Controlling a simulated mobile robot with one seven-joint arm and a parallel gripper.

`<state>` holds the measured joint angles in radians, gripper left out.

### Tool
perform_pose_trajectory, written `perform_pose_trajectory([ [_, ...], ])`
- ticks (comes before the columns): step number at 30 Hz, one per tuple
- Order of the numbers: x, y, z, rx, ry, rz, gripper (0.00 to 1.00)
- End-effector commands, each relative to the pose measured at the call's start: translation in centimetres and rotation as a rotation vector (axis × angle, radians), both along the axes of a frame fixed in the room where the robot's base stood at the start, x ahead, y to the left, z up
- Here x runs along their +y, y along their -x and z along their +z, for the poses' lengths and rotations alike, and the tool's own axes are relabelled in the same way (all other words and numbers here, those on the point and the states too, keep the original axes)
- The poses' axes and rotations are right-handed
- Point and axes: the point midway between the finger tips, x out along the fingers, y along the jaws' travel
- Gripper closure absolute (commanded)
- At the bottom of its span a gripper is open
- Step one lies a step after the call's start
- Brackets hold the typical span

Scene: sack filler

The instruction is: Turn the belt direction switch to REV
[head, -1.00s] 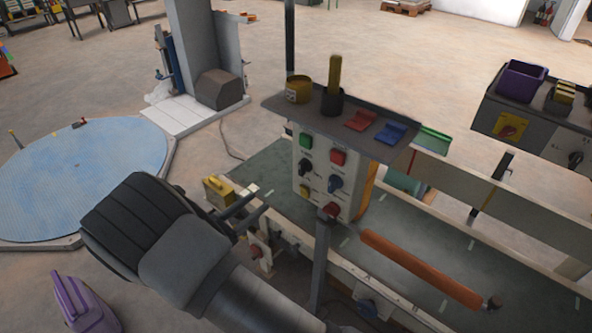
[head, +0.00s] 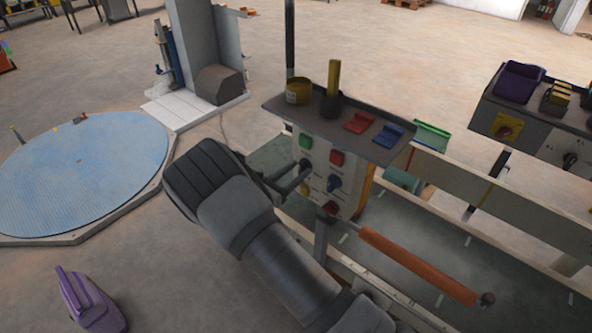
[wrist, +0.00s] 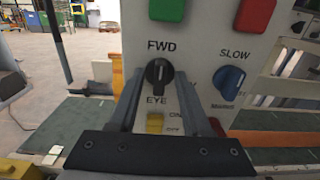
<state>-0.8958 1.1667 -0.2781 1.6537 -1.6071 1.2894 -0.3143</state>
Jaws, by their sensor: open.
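The belt direction switch (wrist: 159,74) is a black round knob on the pale control panel (head: 350,196), with FWD printed above it. Its light pointer mark stands about upright, toward FWD. The REV label does not show; my right finger covers part of that side. My gripper (wrist: 158,82) is open, with one finger on each side of the knob in the wrist view. I cannot tell whether either finger touches it.
A blue SLOW knob (wrist: 229,81) sits right of the switch. Green (wrist: 167,9) and red (wrist: 254,14) buttons are above, and a yellow switch (wrist: 155,123) is below. A shelf (head: 340,128) with cups and trays overhangs the panel. An orange roller (head: 415,263) lies to the right.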

Motion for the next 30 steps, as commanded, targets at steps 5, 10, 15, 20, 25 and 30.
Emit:
perform_pose_trajectory([
  [5,-0.01,-0.02,-0.01,0.000,0.000,0.000,0.51],
  [10,-0.01,-0.01,0.00,0.000,0.000,0.000,0.76],
  [15,0.00,0.00,0.01,0.000,0.000,0.000,1.00],
  [20,0.01,0.01,0.01,0.000,0.000,-0.001,1.00],
  [25,0.01,0.01,-0.05,-0.005,-0.006,0.000,1.00],
  [30,0.03,0.02,-0.22,-0.032,-0.041,0.000,1.00],
])
